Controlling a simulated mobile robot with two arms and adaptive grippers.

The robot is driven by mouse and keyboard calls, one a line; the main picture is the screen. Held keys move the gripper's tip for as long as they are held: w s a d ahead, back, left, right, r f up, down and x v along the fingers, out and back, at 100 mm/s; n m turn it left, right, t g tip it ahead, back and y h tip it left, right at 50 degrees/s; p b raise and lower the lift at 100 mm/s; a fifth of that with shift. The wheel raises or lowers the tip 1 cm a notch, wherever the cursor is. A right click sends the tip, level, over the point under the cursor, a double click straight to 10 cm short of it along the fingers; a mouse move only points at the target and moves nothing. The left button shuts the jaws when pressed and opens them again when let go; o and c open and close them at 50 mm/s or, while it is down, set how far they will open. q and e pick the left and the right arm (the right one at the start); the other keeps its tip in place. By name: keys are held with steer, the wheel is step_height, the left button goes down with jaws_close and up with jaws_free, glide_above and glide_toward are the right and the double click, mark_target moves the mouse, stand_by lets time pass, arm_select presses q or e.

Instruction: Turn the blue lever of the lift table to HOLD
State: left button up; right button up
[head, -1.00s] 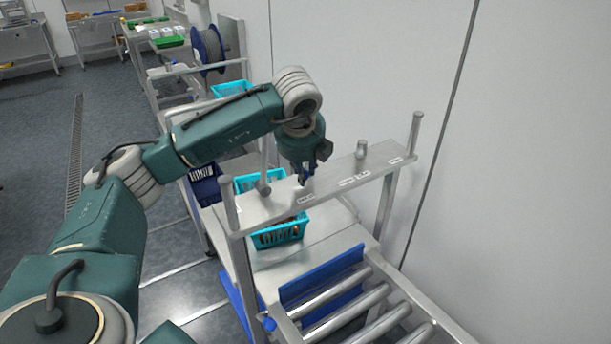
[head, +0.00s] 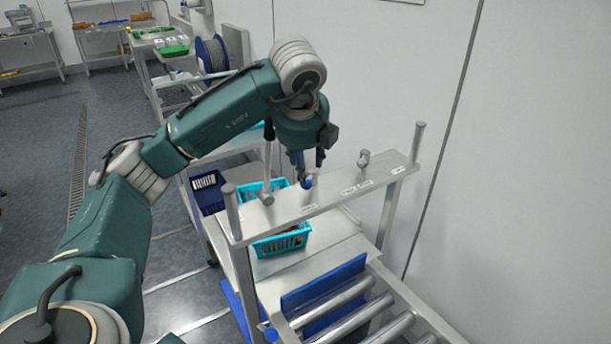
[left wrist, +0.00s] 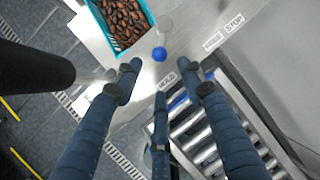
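The blue ball knob of the lever (head: 307,183) sits on the metal cross beam (head: 330,196), just under my left gripper's fingertips in the head view. In the left wrist view the blue knob (left wrist: 159,54) is near a label that seems to read HOLD (left wrist: 166,78); labels farther right include STOP (left wrist: 234,21). My left gripper (head: 309,170) points down above the beam. In the left wrist view its fingers (left wrist: 168,82) are spread with nothing between them, and the knob lies just beyond their tips. The lever's exact angle is unclear. My right gripper is not in view.
A turquoise crate of dates (left wrist: 125,20) stands beside the beam. A grey-knobbed lever (head: 266,194) and a grey peg (head: 364,158) rise from the beam. Rollers (head: 345,298) and a blue plate (head: 322,285) lie in front. A wall (head: 540,150) is at right.

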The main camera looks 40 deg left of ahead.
arm_select(q)
steer(key=v, duration=0.4)
steer(key=shift+r, duration=0.15)
stand_by(0.4)
